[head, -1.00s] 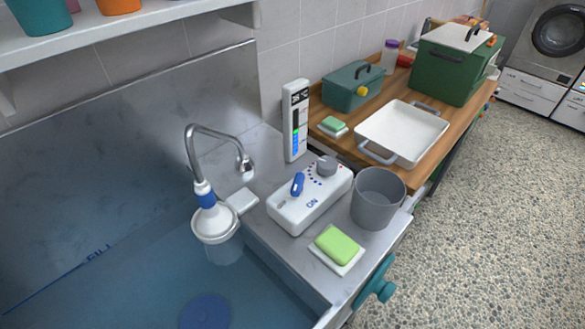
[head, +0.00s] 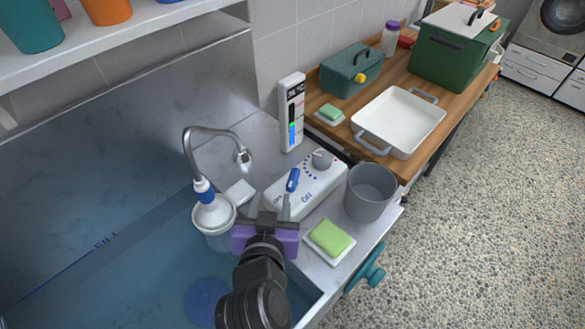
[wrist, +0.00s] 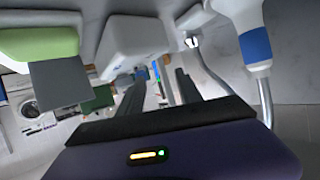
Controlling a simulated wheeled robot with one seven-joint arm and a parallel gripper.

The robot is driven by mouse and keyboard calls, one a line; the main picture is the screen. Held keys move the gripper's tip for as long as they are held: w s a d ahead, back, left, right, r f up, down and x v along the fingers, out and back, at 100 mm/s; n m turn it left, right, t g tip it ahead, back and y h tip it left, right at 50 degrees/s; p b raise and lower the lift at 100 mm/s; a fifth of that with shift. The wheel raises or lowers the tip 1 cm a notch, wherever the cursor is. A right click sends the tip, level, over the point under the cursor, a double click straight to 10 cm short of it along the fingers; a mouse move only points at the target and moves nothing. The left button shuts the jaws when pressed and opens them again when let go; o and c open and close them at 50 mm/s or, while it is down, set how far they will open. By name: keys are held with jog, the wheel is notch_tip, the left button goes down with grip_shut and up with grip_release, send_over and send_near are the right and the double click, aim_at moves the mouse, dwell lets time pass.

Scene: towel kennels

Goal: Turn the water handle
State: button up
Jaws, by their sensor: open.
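A white control box (head: 322,186) marked ON stands on the sink's metal ledge. It carries a blue lever (head: 293,179) at its left and a grey round knob (head: 322,158) ringed by small dots. A teal handle (head: 367,276) sticks out of the sink's front side. My gripper (head: 275,203) is open and empty, at the box's near left side below the blue lever. In the wrist view its fingers (wrist: 158,88) point towards the box (wrist: 135,45); contact cannot be told.
A grey bucket (head: 370,191) stands right of the box, and a green sponge on a white dish (head: 328,239) lies near the ledge's front. An upright display (head: 291,112) stands behind the box. The water-filled basin (head: 130,285) is at left. A shelf (head: 120,45) overhangs the back left.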

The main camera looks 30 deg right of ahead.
aim_at(293, 177)
jog(key=d+h, duration=0.1)
jog(key=d+r+m+g+h, duration=0.1)
jog(key=shift+d+r+m+g+h, duration=0.3)
jog(key=shift+d+h, duration=0.1)
jog(key=shift+d, duration=0.15)
jog(key=p+x, duration=0.2)
jog(key=x, duration=0.5)
jog(key=shift+w+f, duration=0.1)
jog(key=shift+f, duration=0.15)
grip_shut()
